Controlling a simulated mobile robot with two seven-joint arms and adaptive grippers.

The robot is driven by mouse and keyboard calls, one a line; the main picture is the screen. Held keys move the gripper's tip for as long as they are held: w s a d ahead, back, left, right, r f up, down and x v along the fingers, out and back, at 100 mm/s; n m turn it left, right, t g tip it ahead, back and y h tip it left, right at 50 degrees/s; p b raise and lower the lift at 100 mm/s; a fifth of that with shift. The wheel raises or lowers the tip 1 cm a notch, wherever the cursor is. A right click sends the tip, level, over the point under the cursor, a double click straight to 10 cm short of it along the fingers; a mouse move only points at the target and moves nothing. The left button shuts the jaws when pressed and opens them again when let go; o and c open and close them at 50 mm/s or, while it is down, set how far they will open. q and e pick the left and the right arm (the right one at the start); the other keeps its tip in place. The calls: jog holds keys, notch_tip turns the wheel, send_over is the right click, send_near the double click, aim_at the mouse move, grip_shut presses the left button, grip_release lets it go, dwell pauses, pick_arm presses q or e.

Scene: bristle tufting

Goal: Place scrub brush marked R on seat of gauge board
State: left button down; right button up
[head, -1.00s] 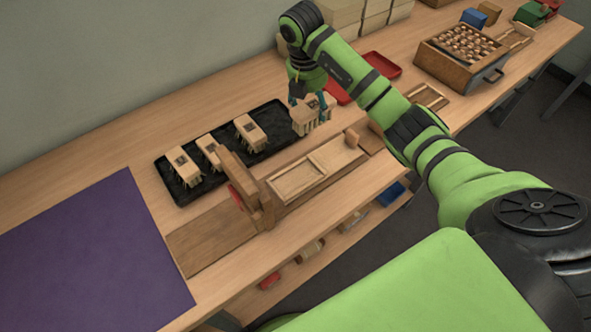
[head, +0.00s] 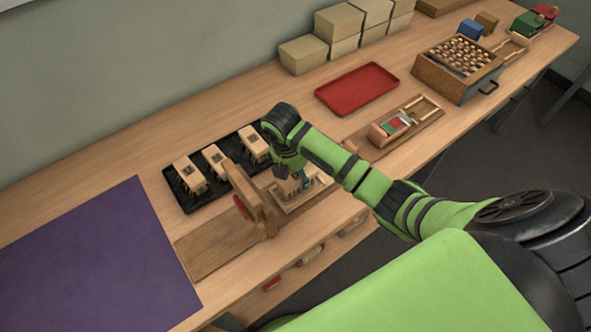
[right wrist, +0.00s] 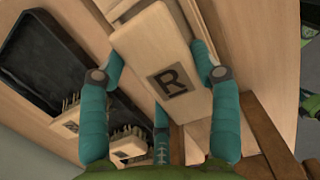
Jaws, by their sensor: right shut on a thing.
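The scrub brush marked R (right wrist: 150,50) is a pale wooden block with a dark R label, between the fingers of my right gripper (right wrist: 160,65). In the head view my right gripper (head: 293,178) is shut on this brush (head: 289,187), over the pale seat (head: 318,189) of the gauge board (head: 213,243). The gauge board is a long brown base with an upright wooden gate just left of the seat. The gripper and brush hide much of the seat, and I cannot tell whether the brush touches it. My left gripper is not in view.
A black tray (head: 190,207) behind the gauge board holds three other brushes. A purple mat (head: 95,255) lies at left. A red tray (head: 357,88), a wooden fixture with coloured pieces (head: 402,125) and a box of round pieces (head: 447,83) stand to the right.

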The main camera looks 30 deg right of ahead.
jog(key=shift+f, duration=0.1)
jog(key=o, duration=1.1)
jog(key=shift+r, duration=0.4)
jog(key=r, duration=0.5)
jog(key=shift+a+r+b, duration=0.1)
jog(key=shift+a+b, duration=0.3)
jog(key=r+p, duration=0.2)
jog(key=r, duration=0.3)
jog(key=shift+a+p, duration=0.4)
jog(key=shift+s+a+r, duration=0.1)
jog(key=shift+a+r, duration=0.05)
jog(key=shift+r, duration=0.4)
